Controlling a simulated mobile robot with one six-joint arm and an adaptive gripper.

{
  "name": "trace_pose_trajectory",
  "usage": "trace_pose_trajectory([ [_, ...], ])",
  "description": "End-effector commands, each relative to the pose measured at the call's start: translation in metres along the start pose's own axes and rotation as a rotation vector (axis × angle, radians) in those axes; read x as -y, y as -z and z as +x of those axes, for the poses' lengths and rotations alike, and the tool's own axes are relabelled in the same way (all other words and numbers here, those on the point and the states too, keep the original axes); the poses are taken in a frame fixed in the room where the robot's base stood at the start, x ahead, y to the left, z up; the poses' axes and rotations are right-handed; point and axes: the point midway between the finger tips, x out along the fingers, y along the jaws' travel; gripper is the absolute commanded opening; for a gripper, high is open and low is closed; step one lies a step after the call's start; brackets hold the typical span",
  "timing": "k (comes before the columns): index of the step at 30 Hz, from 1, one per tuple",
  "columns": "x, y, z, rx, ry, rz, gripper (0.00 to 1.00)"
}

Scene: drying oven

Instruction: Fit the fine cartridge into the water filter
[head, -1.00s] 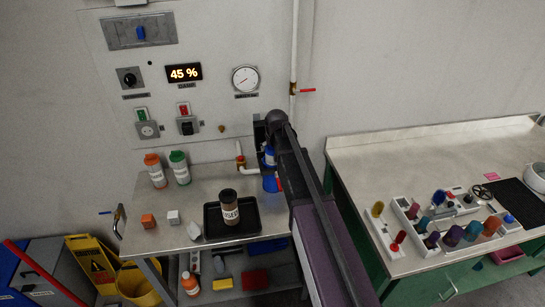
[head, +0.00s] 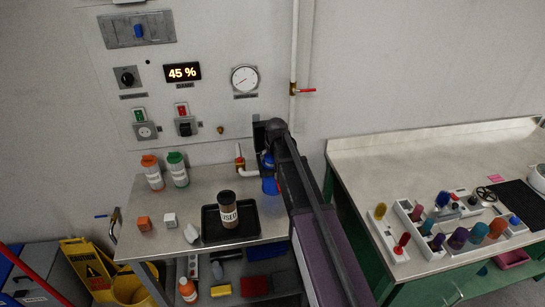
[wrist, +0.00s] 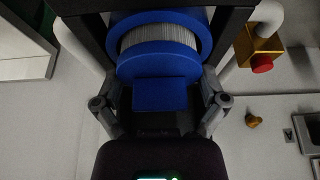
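The fine cartridge (wrist: 165,40) fills the top middle of the wrist view, with white pleats between blue end caps. My gripper (wrist: 160,88) has its fingers closed on both sides of the lower blue cap, by a blue block. A black frame of the water filter (wrist: 232,22) surrounds the cartridge, with white pipes on both sides. Whether the cartridge is seated is hidden. In the head view my gripper (head: 266,152) is at the wall beside the pipe, and blue parts (head: 270,185) show below it. A brown cartridge marked USED (head: 228,212) stands in a black tray (head: 244,236).
A brass valve with a red knob (wrist: 262,64) is close right of the filter in the wrist view. A second bench (head: 410,170) with coloured parts is at right.

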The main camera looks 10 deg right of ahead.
Motion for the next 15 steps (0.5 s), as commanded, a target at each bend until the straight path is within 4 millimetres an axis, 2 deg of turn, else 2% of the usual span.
trace_pose_trajectory([
  [15, 0.0005, 0.0009, -0.0022, 0.000, 0.000, -0.001, 1.00],
])
